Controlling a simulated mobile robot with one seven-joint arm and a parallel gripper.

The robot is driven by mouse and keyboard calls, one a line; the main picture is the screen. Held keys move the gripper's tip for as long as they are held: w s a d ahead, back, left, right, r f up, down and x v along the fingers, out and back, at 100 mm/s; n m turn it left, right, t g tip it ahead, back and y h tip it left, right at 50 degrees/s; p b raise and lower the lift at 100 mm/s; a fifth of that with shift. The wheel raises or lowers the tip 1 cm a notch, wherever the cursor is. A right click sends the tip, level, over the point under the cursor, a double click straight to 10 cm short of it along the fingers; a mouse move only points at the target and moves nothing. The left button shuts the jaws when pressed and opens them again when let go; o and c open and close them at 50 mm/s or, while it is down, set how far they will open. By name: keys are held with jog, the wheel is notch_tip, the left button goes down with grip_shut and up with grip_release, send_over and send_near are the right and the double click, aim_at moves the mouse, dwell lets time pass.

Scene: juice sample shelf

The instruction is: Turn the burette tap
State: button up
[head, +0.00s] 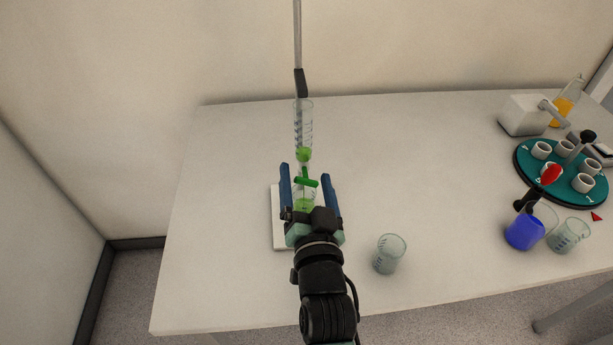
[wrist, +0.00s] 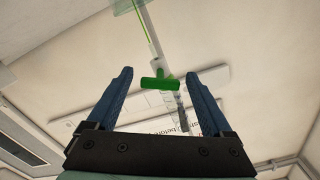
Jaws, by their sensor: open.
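The burette (head: 303,125) is a clear graduated tube standing upright near the back left of the table, with green liquid low in it. Its green tap (head: 306,182) has a crosswise handle; it also shows in the wrist view as a green T-shaped tap (wrist: 158,82). My gripper (head: 305,172) is open, its blue fingers on either side of the tap with gaps visible. In the wrist view my gripper (wrist: 160,73) has the tap centred between its fingertips. A beaker (head: 304,203) with green liquid stands below the tap, partly hidden by my gripper.
A white base plate (head: 279,235) lies under the beaker. An empty beaker (head: 389,254) stands to the right of my arm. A teal round rack (head: 564,188) with several white cups, a blue-filled beaker (head: 524,232) and another beaker (head: 569,236) are far right. The table's middle is clear.

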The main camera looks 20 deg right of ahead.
jog(key=shift+w, duration=0.15)
grip_shut()
jog(key=n+b, duration=0.1)
jog(key=n, duration=0.2)
jog(key=shift+f+b, duration=0.15)
jog(key=shift+b, duration=0.25)
jog(key=shift+n+b, duration=0.3)
jog(key=shift+n, duration=0.9)
grip_release()
